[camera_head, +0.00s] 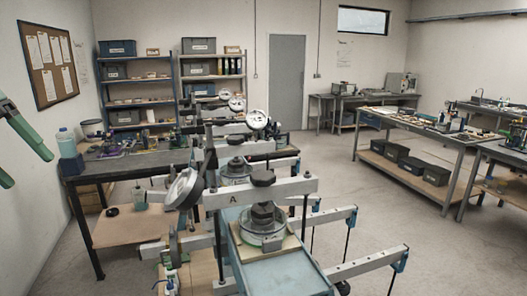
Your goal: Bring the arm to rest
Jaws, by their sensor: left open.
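My left gripper (28,170) is at the left edge of the head view, with its two green fingers spread apart and nothing between them. It hangs in the air, clear of the lever frames. The nearest lever frame has a pale beam marked A (275,191), which looks about level. Under the beam, a round clear cell (263,233) with a dark block on top stands on a blue-grey bench (285,272). A tilted dial gauge (184,188) is left of the beam. Further frames with dial gauges (257,120) stand behind. My right gripper is not in view.
A dark workbench (130,162) with a bluish bottle (66,143) stands at the left. More lever arms (370,264) reach out at the lower right. Shelves (137,84) stand at the back. Another workbench (425,134) is at the right, with open floor before it.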

